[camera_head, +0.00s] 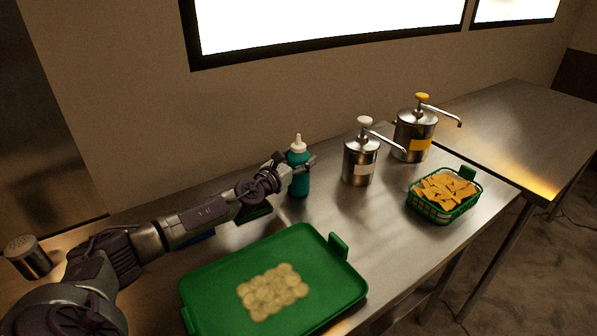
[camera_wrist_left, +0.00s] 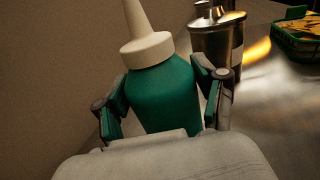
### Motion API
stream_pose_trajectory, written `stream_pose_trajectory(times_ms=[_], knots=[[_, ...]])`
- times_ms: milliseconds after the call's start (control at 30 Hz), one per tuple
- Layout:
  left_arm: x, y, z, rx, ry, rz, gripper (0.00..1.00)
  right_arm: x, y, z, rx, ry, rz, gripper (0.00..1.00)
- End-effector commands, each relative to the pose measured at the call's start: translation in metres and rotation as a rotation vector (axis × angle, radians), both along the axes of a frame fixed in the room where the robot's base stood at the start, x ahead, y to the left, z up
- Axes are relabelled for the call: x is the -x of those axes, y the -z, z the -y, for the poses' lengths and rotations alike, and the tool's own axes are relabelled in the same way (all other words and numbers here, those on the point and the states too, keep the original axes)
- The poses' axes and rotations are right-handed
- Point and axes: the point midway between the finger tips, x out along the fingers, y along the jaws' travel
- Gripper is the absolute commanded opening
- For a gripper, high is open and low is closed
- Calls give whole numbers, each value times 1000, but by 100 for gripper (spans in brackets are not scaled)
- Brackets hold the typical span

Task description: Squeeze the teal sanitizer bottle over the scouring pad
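The teal sanitizer bottle (camera_head: 299,176) with a white nozzle stands upright on the steel counter, against the wall side. My left gripper (camera_head: 294,164) reaches it from the left, with its fingers around the body. In the left wrist view the bottle (camera_wrist_left: 165,95) sits between the two open fingers (camera_wrist_left: 165,100); a narrow gap shows on its left side, and contact on the right is unclear. A dark green flat item (camera_head: 256,212), perhaps the scouring pad, lies under my left wrist, mostly hidden. My right gripper is out of view.
A green tray (camera_head: 213,287) with pale round slices lies in front. Two steel pump dispensers, white-topped (camera_head: 360,164) and yellow-topped (camera_head: 412,140), stand right of the bottle. A green basket of chips (camera_head: 444,194) is farther right. A steel shaker (camera_head: 28,257) stands far left.

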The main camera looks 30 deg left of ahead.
Motion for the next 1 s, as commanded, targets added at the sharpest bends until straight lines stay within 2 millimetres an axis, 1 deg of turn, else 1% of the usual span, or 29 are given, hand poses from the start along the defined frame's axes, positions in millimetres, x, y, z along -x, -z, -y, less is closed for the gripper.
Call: stream_pose_trajectory(times_ms=[33,267,300,533,667,767,867,900,1000], knots=[[0,0,0,0,0,0,56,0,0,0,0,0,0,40],[0,0,0,0,0,0,17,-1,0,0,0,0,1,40],[0,-1,0,0,-1,2,16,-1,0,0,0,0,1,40],[0,-3,-1,-1,-1,3,16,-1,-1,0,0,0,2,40],[0,-12,-1,-2,-1,3,16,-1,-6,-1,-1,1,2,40],[0,-26,-1,-2,-2,5,16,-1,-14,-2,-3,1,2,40],[0,-45,-1,-3,-1,6,16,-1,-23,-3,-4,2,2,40],[0,-54,2,-2,1,5,16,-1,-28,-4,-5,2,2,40],[-2,-67,28,1,5,4,16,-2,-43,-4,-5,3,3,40]])
